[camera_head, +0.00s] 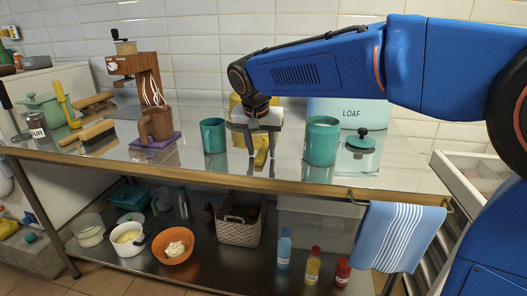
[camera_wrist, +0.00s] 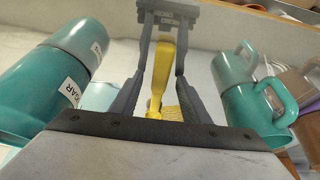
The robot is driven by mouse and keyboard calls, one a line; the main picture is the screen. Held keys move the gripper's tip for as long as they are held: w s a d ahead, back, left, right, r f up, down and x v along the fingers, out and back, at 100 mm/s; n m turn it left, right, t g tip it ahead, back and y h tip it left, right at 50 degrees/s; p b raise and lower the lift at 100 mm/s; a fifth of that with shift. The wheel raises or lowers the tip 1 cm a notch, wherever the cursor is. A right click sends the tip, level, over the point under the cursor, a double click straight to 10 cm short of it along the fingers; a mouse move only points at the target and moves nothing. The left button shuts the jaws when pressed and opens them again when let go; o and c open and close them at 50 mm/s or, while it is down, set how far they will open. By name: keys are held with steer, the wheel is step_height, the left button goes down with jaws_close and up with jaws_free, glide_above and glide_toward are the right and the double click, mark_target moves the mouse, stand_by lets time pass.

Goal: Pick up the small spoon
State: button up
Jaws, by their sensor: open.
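My gripper (camera_head: 260,147) points down over the steel worktop, with its fingers apart. In the wrist view my gripper (camera_wrist: 160,76) has a slim yellow object (camera_wrist: 157,88) between its fingers, with a gap on each side. The yellow object (camera_head: 262,157) also shows between the fingertips in the head view. It could be the small spoon, but I cannot make out a bowl. Reflections in the worktop blur where it ends. A yellow patterned piece (camera_wrist: 173,113) shows beside it in the wrist view.
A teal mug (camera_head: 213,136) stands left of my gripper and a teal canister (camera_head: 321,141) stands close on its right. A yellow thing (camera_head: 235,106) is behind my gripper. A brown coffee machine (camera_head: 146,77) stands left.

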jaws_close()
